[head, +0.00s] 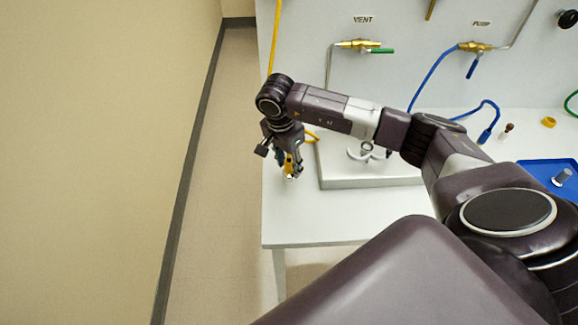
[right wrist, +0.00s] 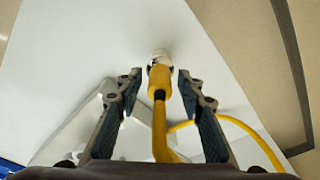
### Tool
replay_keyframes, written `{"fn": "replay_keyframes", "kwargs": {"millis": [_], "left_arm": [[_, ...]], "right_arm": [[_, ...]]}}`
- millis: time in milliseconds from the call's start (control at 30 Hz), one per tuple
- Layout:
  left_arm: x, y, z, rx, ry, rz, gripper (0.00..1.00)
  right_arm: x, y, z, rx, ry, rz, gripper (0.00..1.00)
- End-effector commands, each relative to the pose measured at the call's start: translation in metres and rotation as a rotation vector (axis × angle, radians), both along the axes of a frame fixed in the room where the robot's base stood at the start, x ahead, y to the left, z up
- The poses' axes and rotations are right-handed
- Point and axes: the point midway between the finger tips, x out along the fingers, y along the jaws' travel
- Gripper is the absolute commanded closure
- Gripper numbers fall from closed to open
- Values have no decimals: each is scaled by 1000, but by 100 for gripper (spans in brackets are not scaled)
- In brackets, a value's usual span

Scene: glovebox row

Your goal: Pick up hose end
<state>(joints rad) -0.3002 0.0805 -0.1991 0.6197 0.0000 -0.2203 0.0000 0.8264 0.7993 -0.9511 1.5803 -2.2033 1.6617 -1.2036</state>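A yellow hose end (head: 289,166) with a pale metal tip is at the left part of the white bench, at my right gripper (head: 286,158). In the right wrist view the yellow hose end (right wrist: 159,80) lies between the two fingers of my right gripper (right wrist: 158,82), with a narrow gap showing on each side. The fingers are open, and I see no contact. Whether the tip touches the bench is hard to tell. A blue hose (head: 489,106) with a blue end lies farther right on the bench. My left gripper is not in view.
The bench (head: 310,222) is clear in front of the gripper and ends at its left edge. A raised grey tray (head: 370,181) is just right of the gripper. A blue tray (head: 540,168) stands at the right. Valves marked VENT (head: 362,45) and PUMP (head: 473,47) are on the back panel.

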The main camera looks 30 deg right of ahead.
Motion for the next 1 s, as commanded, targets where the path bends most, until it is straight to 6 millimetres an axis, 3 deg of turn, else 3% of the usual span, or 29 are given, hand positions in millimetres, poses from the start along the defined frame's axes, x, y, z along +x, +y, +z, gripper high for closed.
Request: {"fn": "replay_keyframes", "kwargs": {"millis": [33,300,767,1000], "left_arm": [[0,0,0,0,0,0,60],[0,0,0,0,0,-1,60],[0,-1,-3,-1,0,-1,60],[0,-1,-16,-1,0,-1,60]], "right_arm": [[0,0,0,0,0,0,73],[0,0,1,0,0,0,100],[1,0,8,0,-2,-1,100],[3,0,45,0,-8,-1,100]]}}
